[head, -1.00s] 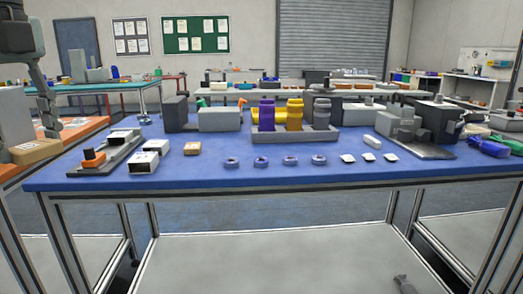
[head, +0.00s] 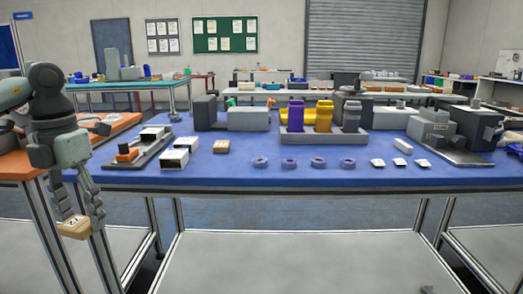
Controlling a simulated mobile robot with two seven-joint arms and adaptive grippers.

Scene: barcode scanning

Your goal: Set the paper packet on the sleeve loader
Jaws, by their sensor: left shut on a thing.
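My left gripper (head: 79,204) points down at the left, in front of the blue table's left corner. It is shut on a small tan packet with a printed label (head: 74,228), held below the level of the tabletop and apart from it. Which device is the sleeve loader is not certain; a long grey fixture with an orange block (head: 127,154) stands at the left of the blue table, and a larger grey machine (head: 438,127) stands at the right. My right gripper is not in view; a small grey piece at the bottom edge is too cut off to identify.
The blue table (head: 300,176) also holds white open-ended boxes (head: 174,158), a tan block (head: 221,146), several blue rings (head: 289,162), white pieces (head: 377,163) and a grey rack (head: 320,136) with purple and yellow holders. An orange table (head: 115,123) adjoins at left. The front strip is clear.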

